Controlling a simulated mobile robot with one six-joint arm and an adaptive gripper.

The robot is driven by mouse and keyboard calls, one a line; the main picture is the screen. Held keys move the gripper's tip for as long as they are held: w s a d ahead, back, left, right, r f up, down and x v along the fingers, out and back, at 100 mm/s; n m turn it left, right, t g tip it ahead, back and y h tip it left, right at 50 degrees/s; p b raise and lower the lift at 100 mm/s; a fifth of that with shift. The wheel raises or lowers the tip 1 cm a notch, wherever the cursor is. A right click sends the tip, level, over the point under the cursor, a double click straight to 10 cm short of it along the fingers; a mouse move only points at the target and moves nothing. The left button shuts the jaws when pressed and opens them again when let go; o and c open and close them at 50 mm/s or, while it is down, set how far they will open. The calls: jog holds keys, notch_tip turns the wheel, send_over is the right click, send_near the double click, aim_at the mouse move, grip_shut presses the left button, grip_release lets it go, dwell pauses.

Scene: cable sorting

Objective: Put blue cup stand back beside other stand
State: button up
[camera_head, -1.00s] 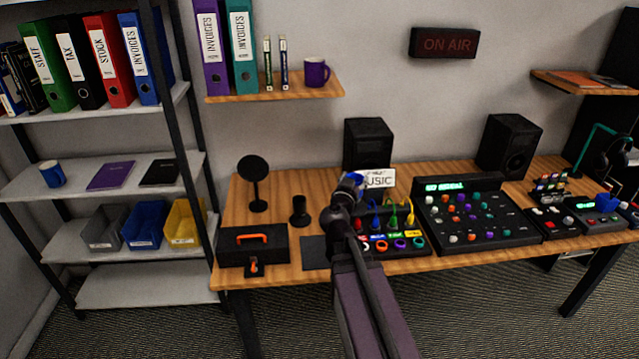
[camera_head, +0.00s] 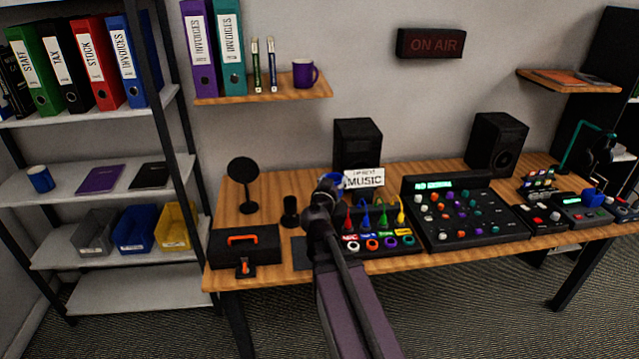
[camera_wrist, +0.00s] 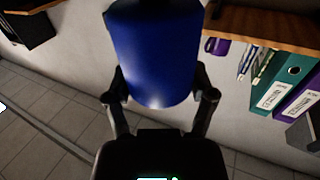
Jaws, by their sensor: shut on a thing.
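My gripper (camera_wrist: 160,95) is shut on a blue, rounded, cylinder-like piece (camera_wrist: 150,50), which I take to be the blue cup stand. Its far end is cut off by the wrist view's top edge. In the head view only a small blue part (camera_head: 334,181) shows past my gripper (camera_head: 326,188), above the desk in front of the music sign. A short black cylindrical stand (camera_head: 290,211) stands upright on the desk, left of my gripper and apart from it. I cannot tell if it is the other stand.
The desk (camera_head: 225,205) also holds a round black disc on a stem (camera_head: 243,186), a black case (camera_head: 262,250), a cable box (camera_head: 385,243), a mixer (camera_head: 465,215) and speakers (camera_head: 357,145). A blue cup (camera_head: 40,179) sits on the left rack; a purple mug (camera_head: 304,73) on the wall shelf.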

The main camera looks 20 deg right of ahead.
jog(key=w+d+f+b, duration=0.3)
jog(key=w+f+b, duration=0.6)
jog(key=w, duration=0.3)
jog(key=w+d+f+b, duration=0.3)
jog(key=w+f+b, duration=0.6)
jog(key=w, duration=0.3)
jog(key=shift+w+t, duration=0.3)
jog(key=shift+w, duration=0.1)
notch_tip(320, 180, down, 7)
jog(key=b, duration=0.6)
jog(key=shift+r+b, duration=0.15)
jog(key=shift+b, duration=0.2)
jog(key=shift+f+b, duration=0.55)
jog(key=shift+b, duration=0.05)
jog(key=o, duration=1.2)
jog(key=shift+o, duration=0.2)
jog(key=shift+r, duration=0.2)
notch_tip(320, 180, up, 8)
jog(key=p, duration=0.8)
jog(key=s+a+r+p, duration=0.1)
jog(key=s+r+p, duration=0.3)
jog(key=s+p, duration=0.1)
jog(key=s+a+r+p, duration=0.2)
jog(key=s+r+p, duration=0.3)
jog(key=s, duration=0.3)
jog(key=s+a+r+p, duration=0.2)
jog(key=s+r+p, duration=0.3)
jog(key=s, duration=0.2)
jog(key=shift+s+r, duration=0.2)
jog(key=shift+s, duration=0.05)
